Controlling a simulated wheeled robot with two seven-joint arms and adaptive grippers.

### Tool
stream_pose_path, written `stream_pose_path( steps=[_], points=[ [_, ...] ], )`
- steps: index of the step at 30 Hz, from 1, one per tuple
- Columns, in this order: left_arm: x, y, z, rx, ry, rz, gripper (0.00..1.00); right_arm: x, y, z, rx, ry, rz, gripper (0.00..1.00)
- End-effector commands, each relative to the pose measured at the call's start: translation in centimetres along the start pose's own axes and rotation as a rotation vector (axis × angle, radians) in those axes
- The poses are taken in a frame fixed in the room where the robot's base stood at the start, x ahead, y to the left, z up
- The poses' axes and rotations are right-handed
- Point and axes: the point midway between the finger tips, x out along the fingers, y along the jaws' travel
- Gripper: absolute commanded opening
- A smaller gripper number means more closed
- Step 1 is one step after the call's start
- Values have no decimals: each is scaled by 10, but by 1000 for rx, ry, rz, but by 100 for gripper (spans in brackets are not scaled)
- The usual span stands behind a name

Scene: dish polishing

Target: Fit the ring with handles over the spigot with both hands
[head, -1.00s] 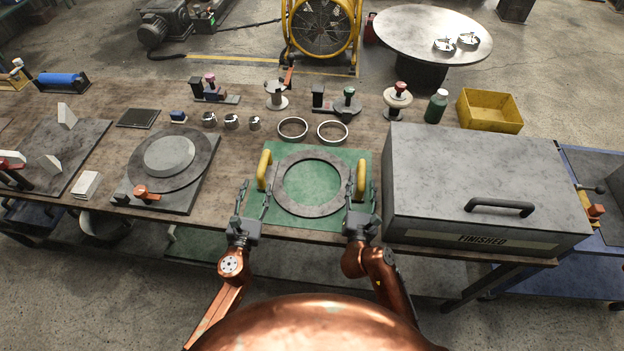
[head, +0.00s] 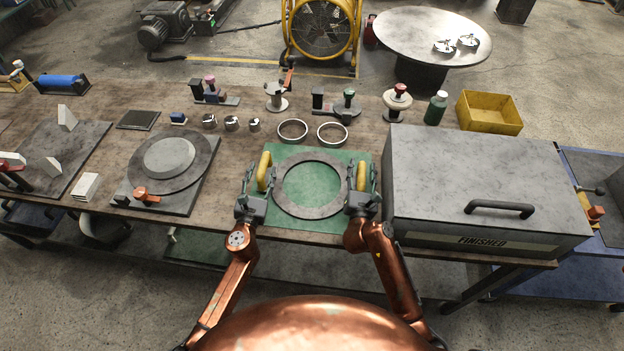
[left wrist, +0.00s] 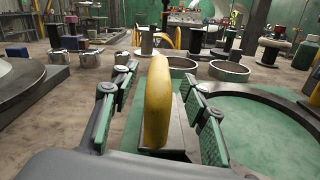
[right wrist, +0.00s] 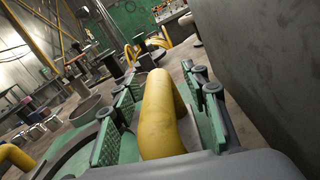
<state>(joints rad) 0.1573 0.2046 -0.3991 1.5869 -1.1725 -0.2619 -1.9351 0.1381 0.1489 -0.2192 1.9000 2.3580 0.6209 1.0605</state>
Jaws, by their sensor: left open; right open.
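The grey ring (head: 308,212) lies flat on a green mat (head: 350,155), with a yellow handle on each side. My left gripper (head: 259,186) is open, its fingers on either side of the left handle (head: 264,168). In the left wrist view this handle (left wrist: 157,105) stands between the two green pads with gaps. My right gripper (head: 364,184) is open around the right handle (head: 362,174). In the right wrist view that handle (right wrist: 160,115) stands between the pads. A round stepped disc (head: 170,156), apparently the spigot, sits on a plate to the left.
The large grey FINISHED box (head: 470,170) stands close to the right of my right gripper. Two small rings (head: 293,129) and several small metal parts lie behind the mat. Bare bench lies between the disc's plate (head: 190,200) and the mat.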

Motion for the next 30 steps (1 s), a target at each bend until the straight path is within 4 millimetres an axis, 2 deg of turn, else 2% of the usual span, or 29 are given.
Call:
stream_pose_path(
  steps=[7,25,30],
  points=[
    [0,0,0,1,0,0,41,0,0,0,0,0,0,41],
    [0,0,0,1,0,0,0,0,0,0,1,1,0,0],
    [0,0,0,1,0,-1,0,0,0,0,1,1,0,0]
  ],
)
